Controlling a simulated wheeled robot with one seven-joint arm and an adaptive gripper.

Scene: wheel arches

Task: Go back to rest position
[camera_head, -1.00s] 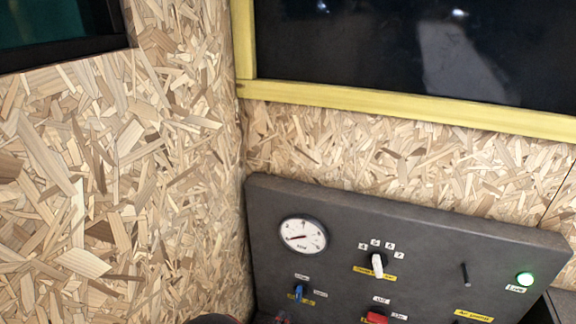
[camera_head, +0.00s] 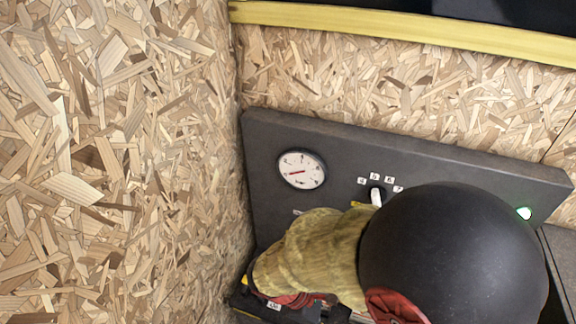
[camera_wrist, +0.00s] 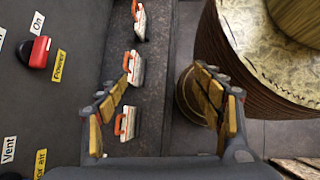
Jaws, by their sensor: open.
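My gripper (camera_wrist: 165,108) shows in the wrist view with its two yellow-padded fingers spread apart. It is open and nothing is held between them. A dark ledge with several orange-handled latches (camera_wrist: 127,122) lies beyond and between the fingers; contact cannot be told. In the head view my arm covers the lower right part of the dark control panel (camera_head: 300,130), and my fingers cannot be made out there.
A red power switch (camera_wrist: 39,52) shows in the wrist view. A brown round object (camera_wrist: 240,70) stands close on the right. A chipboard wall (camera_head: 110,160) rises at left.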

